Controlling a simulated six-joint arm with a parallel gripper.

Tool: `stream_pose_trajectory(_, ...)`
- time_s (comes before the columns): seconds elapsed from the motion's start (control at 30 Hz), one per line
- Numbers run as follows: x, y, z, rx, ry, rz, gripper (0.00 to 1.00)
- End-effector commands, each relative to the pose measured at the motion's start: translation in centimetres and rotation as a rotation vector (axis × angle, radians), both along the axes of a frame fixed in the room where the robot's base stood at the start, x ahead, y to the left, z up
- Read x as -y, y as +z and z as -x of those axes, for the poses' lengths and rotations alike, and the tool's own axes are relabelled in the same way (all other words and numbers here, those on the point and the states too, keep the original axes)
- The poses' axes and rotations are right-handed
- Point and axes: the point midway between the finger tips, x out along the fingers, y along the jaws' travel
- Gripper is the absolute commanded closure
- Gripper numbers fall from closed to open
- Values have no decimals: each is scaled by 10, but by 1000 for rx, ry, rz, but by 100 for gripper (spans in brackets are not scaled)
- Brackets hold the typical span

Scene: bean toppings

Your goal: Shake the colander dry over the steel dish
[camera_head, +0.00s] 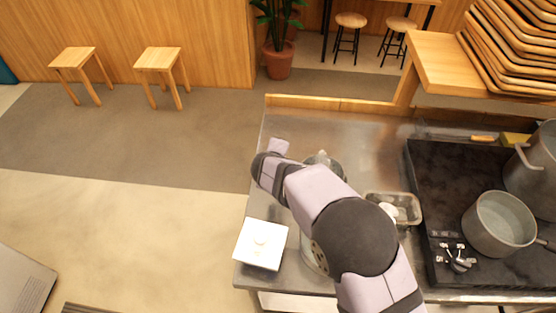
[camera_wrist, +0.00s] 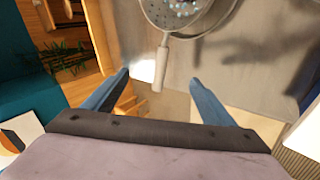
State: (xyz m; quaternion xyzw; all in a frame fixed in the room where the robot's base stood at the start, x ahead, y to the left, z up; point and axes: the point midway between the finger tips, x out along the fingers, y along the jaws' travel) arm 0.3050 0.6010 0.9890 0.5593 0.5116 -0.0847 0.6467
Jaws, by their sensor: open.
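The colander (camera_wrist: 188,12) is at the top of the wrist view, a perforated metal bowl with small bright bits showing in it. Its pale handle (camera_wrist: 161,66) points down towards my gripper (camera_wrist: 159,76). My gripper is open, and the handle's end appears between its fingertips; I see no grip on it. In the head view my arm covers most of this area, and only a grey metal part, likely the colander (camera_head: 326,160), shows behind it. A rectangular steel dish (camera_head: 417,221) with something white in it stands right of my arm.
A white square plate (camera_head: 248,257) lies at the counter's front left. A pot (camera_head: 498,225) and a larger pot (camera_head: 540,175) stand on the black stove (camera_head: 430,165) at right. Stacked wooden trays (camera_head: 510,50) rise behind. The steel counter's (camera_head: 350,125) back part is clear.

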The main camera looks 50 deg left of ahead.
Motion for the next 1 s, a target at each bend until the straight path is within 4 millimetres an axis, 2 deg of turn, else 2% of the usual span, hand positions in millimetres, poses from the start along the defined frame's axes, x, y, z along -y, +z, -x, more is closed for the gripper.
stream_pose_trajectory(1.0,-31,-53,-32,0,-1,0,22)
